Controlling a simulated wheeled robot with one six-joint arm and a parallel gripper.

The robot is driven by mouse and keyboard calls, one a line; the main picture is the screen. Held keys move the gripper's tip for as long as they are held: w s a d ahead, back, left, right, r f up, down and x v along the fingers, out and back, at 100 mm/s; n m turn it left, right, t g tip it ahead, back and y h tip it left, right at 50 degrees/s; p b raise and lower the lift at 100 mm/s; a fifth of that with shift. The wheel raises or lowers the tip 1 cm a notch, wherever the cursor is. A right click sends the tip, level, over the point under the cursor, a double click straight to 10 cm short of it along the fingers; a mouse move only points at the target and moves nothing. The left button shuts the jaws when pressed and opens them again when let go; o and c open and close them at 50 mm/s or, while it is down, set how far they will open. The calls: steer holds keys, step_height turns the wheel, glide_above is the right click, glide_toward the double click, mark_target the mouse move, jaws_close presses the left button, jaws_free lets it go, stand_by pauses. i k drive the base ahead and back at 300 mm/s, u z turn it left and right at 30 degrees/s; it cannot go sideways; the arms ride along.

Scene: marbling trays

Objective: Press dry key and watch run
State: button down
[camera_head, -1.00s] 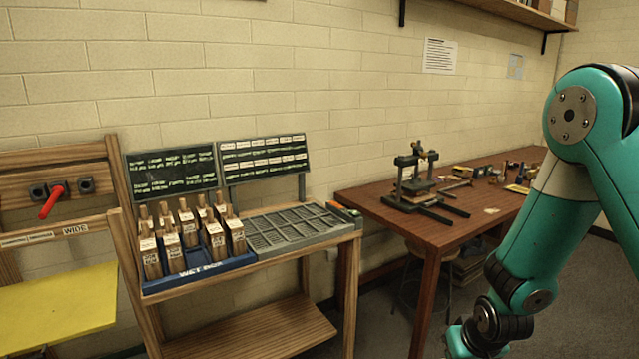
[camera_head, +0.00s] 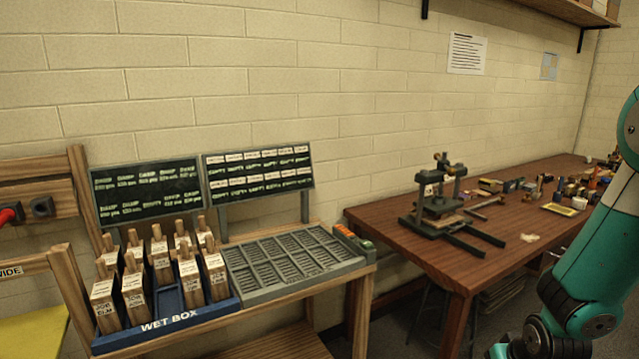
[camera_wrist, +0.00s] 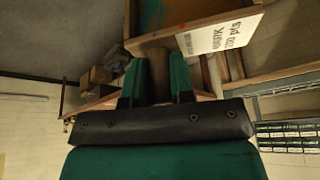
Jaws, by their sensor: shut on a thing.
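My gripper (camera_wrist: 155,85) shows in the wrist view, its teal fingers shut on the wooden handle (camera_wrist: 158,70) of a block tool. The tool's wooden head carries a white label (camera_wrist: 225,35), seen upside down. In the head view my gripper is out of frame. A small device with green and orange parts (camera_head: 353,240) sits at the right end of the grey slatted tray (camera_head: 236,275); it may carry the dry key, but no lettering is legible. The blue wet box (camera_head: 160,331) holds several handled wooden blocks (camera_head: 133,293), with a gap in its front row.
Two dark boards (camera_head: 150,192) with light lettering stand behind the trays. A brown table (camera_head: 400,225) with a small press (camera_head: 440,200) and many small items stands at right. A wooden rack (camera_head: 65,270) with a yellow sheet (camera_head: 30,330) is at left.

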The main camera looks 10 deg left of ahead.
mark_target(366, 245)
steer(key=u, duration=0.5)
steer(key=i, duration=0.55)
steer(key=u, duration=0.55)
